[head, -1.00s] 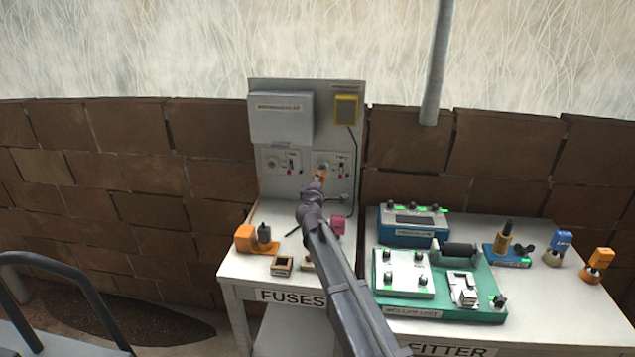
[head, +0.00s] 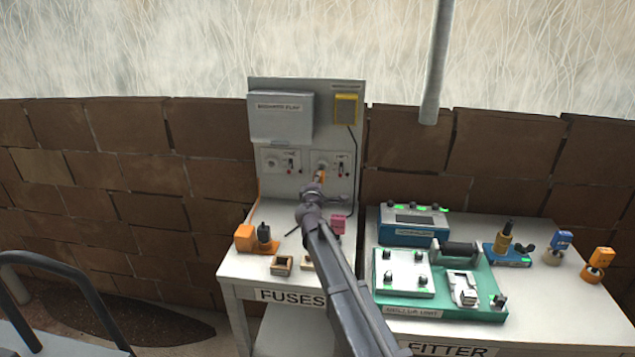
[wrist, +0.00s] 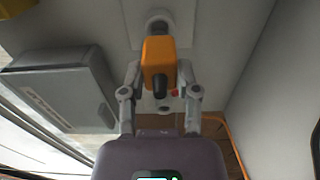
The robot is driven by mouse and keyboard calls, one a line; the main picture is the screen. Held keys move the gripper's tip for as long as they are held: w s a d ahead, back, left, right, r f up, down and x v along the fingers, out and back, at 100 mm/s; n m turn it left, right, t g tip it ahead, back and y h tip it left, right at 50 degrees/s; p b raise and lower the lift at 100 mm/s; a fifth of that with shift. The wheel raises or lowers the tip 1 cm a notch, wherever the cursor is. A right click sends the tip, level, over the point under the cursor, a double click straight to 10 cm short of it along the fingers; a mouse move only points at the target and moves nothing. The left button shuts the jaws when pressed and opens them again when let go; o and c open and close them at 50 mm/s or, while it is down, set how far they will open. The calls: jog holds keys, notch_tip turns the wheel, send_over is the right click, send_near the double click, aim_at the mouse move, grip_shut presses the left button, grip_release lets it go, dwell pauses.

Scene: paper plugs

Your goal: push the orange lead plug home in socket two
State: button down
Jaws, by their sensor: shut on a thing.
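The orange lead plug (wrist: 158,62) is between the two fingers of my gripper (wrist: 158,92) in the wrist view, and the jaws are shut on it. In the head view the plug (head: 320,176) shows as a small orange patch at the tip of my gripper (head: 318,186). It is at the right-hand socket (head: 324,163) on the upright grey panel. The round socket (wrist: 159,22) shows just beyond the plug in the wrist view. I cannot tell whether the plug is fully seated. The face of the plug toward the socket is hidden.
A left socket (head: 272,163) sits beside it under a grey box (head: 281,117). A yellow box (head: 346,109) with a black cable is at upper right. An orange block (head: 245,237), small trays and a pink block (head: 338,225) lie on the FUSES bench. Instruments crowd the FITTER bench.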

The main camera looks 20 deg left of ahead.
jog(key=shift+x, duration=1.85)
dwell(1.1)
jog(key=shift+d, duration=0.1)
jog(key=shift+c, duration=1.3)
grip_release()
jog(key=shift+s, duration=0.2)
jog(key=shift+v, duration=2.6)
jog(key=v, duration=1.2)
jog(key=shift+f, duration=0.1)
